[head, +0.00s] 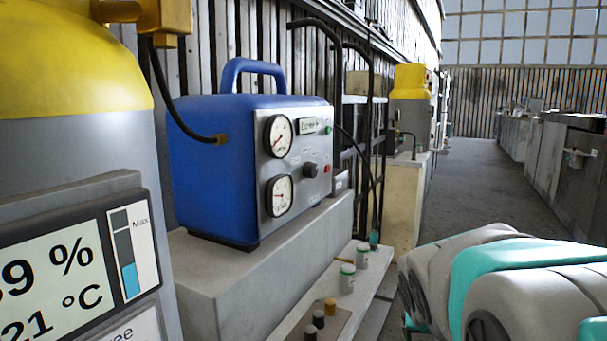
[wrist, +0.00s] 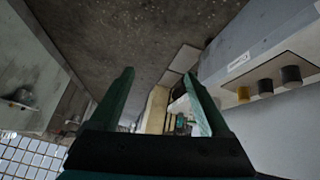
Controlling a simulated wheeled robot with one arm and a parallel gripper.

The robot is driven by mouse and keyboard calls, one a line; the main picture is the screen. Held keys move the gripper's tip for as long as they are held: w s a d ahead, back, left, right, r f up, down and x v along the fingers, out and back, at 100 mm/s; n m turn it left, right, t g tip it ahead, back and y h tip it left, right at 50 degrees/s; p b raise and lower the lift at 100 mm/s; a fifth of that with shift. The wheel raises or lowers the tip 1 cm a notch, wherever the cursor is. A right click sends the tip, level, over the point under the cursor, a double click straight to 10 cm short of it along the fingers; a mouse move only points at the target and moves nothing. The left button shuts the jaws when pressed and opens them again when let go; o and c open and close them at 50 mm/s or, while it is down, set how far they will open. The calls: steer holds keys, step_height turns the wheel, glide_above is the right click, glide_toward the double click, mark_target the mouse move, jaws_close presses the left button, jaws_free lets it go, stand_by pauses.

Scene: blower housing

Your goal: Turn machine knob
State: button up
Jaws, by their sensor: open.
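The blue machine (head: 215,150) stands on a grey ledge in the head view. Its grey front panel has two round gauges, a dark round knob (head: 310,170), a red button and a green light. In the wrist view my gripper (wrist: 158,75) has its two green fingers spread apart with nothing held between them. Its fingers do not show in the head view, where my arm fills the lower right, apart from the machine. The machine's dark knob is not seen in the wrist view.
Two small capped jars (head: 347,278) stand beyond. A large yellow-topped tank (head: 70,60) stands at the left. The aisle floor (head: 470,190) is clear.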

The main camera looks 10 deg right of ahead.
mark_target(315, 172)
steer(key=w+d+r+m+t+h, duration=0.1)
steer(key=w+d+r+t+h, duration=0.15)
steer(key=w+d+r, duration=0.4)
steer(key=w+d+r+t+h, duration=0.1)
steer(key=w+d+r+t, duration=0.25)
steer(key=w+r, duration=0.6)
steer(key=w+a+r+n+t+y, duration=0.2)
steer(key=w+r+t, duration=0.6)
steer(key=r, duration=0.5)
steer(key=w+a+r+n+y+b, duration=0.2)
steer(key=w+a+r+n+y, duration=0.2)
steer(key=w+a+n+y, duration=0.65)
steer(key=s+a+f+n+g+y, duration=0.4)
steer(key=s+a+f+g+y, duration=0.2)
steer(key=s+f+g+y, duration=0.3)
steer(key=shift+y, duration=0.5)
steer(key=x, duration=0.8)
steer(key=shift+w+f, duration=0.3)
steer(key=shift+f, duration=0.05)
steer(key=shift+c, duration=0.4)
